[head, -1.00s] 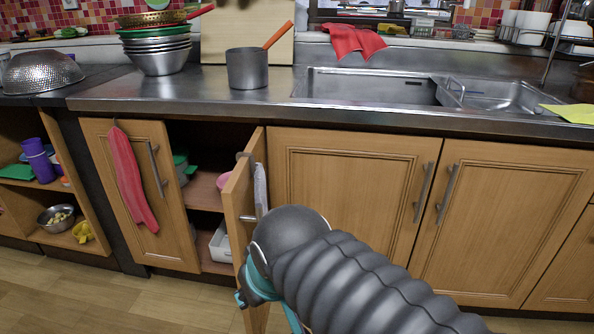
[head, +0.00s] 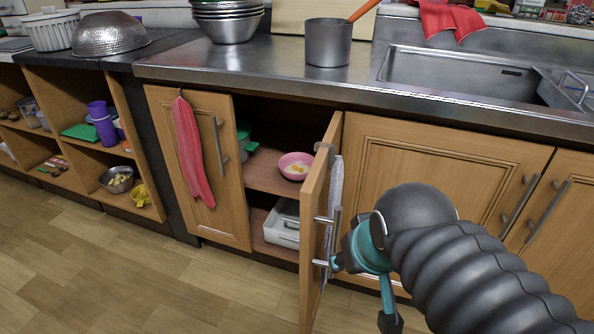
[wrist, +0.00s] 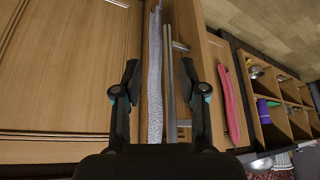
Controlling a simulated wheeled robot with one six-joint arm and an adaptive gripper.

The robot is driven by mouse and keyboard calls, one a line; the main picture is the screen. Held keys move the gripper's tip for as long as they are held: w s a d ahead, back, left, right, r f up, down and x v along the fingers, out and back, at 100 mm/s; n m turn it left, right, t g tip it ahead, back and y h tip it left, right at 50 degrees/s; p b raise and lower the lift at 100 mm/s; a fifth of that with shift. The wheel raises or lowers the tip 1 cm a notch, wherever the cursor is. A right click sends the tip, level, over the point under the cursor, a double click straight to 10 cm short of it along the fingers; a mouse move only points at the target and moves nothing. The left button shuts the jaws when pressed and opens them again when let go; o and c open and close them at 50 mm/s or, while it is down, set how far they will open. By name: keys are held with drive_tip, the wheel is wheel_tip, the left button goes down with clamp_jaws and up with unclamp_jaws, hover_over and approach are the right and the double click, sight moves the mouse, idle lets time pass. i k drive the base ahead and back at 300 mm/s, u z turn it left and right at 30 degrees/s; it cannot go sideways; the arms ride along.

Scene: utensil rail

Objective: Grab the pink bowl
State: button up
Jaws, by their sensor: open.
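The pink bowl (head: 295,166) sits on the upper shelf inside the half-open cabinet, with small yellow-orange pieces in it. It stands upright behind the open door (head: 318,215), near the door's hinge side. I cannot make it out in the wrist view. My gripper (head: 362,290) is outside the cabinet, to the right of the open door. In the wrist view my gripper (wrist: 165,85) has its fingers spread, with the door's handle (wrist: 170,75) and a hanging grey-white towel (wrist: 155,80) showing between them. I cannot tell whether the fingers touch the door.
A white container (head: 283,222) is on the lower shelf. A red towel (head: 190,150) hangs on the left cabinet door. A metal pot (head: 328,43) stands on the counter (head: 270,62) above. The floor (head: 150,270) at left is clear.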

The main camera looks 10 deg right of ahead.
sight(295, 166)
drive_tip(key=u, duration=2.1)
drive_tip(key=i, duration=2.7)
drive_tip(key=z, duration=3.15)
drive_tip(key=i, duration=0.5)
drive_tip(key=z, duration=0.1)
